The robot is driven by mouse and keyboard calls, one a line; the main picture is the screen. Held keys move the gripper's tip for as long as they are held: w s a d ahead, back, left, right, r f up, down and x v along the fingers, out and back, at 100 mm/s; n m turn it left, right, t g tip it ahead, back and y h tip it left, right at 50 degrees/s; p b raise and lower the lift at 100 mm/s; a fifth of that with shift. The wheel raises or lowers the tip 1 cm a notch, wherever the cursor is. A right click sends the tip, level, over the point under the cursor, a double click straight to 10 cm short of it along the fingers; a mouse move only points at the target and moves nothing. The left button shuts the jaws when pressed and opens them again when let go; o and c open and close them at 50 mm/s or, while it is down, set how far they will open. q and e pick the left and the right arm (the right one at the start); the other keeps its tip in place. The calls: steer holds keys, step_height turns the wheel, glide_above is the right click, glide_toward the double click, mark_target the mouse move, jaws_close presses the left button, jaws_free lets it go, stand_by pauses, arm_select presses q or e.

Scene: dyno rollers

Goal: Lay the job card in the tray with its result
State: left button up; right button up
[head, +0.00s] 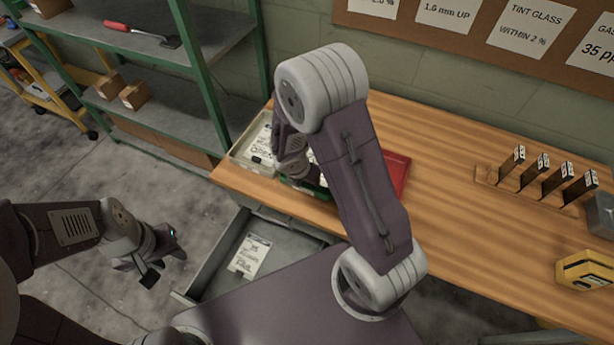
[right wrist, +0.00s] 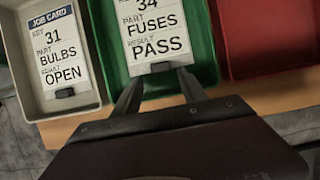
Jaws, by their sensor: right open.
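A job card (right wrist: 150,32) reading 34, FUSES, PASS lies in the green tray (right wrist: 204,42), with a black clip at its lower edge. My right gripper (right wrist: 158,86) is open, its fingertips just below that clip, with nothing seen between them. Another job card (right wrist: 57,52), reading 31, BULBS, OPEN, lies in the pale grey tray (right wrist: 10,55). The red tray (right wrist: 270,55) is on the right; its visible part is empty. In the head view my right arm hides most of the green tray (head: 318,191). My left gripper (head: 163,262) hangs open and empty left of the drawer.
An open grey drawer (head: 201,277) below the bench holds another card (head: 250,256), too small to read. A wooden rack (head: 530,190) with several dark upright pieces and a yellow device (head: 584,270) stand on the right of the bench (head: 460,215). Green shelving (head: 195,70) stands at left.

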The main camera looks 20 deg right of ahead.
steer(key=p+v, duration=0.5)
steer(key=v, duration=0.5)
steer(key=s+r+m+y, duration=0.1)
steer(key=s+m, duration=0.3)
steer(key=m, duration=0.9)
steer(key=s+r+m+g+y, duration=0.1)
steer(key=s+m, duration=0.4)
steer(key=m, duration=0.8)
step_height(320, 180, up, 3)
steer(key=shift+s+a+f+g+y, duration=0.1)
steer(key=shift+s+a+g+y, duration=0.15)
steer(key=shift+y, duration=0.55)
steer(key=shift+w, duration=0.1)
